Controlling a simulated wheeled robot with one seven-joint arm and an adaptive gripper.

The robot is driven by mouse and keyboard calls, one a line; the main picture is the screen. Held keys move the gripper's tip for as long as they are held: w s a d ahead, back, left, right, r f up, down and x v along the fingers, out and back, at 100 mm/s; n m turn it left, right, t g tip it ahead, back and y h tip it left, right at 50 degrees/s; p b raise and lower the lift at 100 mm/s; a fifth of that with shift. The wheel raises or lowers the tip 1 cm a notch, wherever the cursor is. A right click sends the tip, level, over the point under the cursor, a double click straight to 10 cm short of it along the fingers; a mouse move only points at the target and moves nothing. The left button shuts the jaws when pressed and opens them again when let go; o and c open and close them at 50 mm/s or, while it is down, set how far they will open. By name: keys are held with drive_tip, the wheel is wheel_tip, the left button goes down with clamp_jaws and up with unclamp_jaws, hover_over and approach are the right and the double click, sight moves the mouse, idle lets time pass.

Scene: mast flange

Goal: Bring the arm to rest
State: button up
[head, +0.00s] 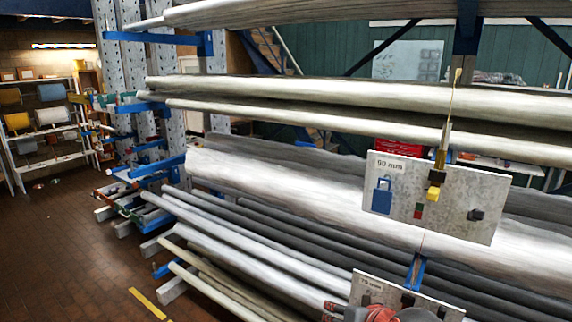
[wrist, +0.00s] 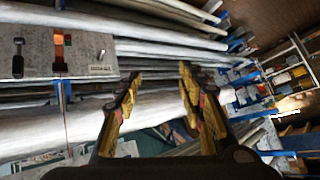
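My gripper (wrist: 158,92) is in the wrist view, its two yellow-and-dark fingers spread well apart. Nothing is held between them; pipes show through the gap behind. In the head view only a red-and-grey part of my arm shows at the bottom edge, in front of the lower plate; I cannot make out the fingers there. A grey plate also shows at upper left in the wrist view (wrist: 88,62), apart from my fingers.
A rack with blue arms holds long grey and white pipes (head: 275,185) across the view. A lower plate (head: 440,305) sits close by my arm. Shelves (head: 45,135) stand at far left. Brick floor (head: 60,240) at left is mostly clear.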

drive_tip(key=s+d+f+g+h+b, duration=0.1)
drive_tip(key=s+d+f+g+b, duration=0.1)
drive_tip(key=s+f+b, duration=0.7)
drive_tip(key=s+d+f+n+g+h+b, duration=0.1)
drive_tip(key=s+d+f+b, duration=0.3)
drive_tip(key=s+f+b, duration=0.5)
wheel_tip(320, 180, down, 2)
drive_tip(key=shift+s+d+f+g, duration=0.15)
drive_tip(key=shift+s+f+g, duration=0.1)
drive_tip(key=shift+s+g, duration=0.2)
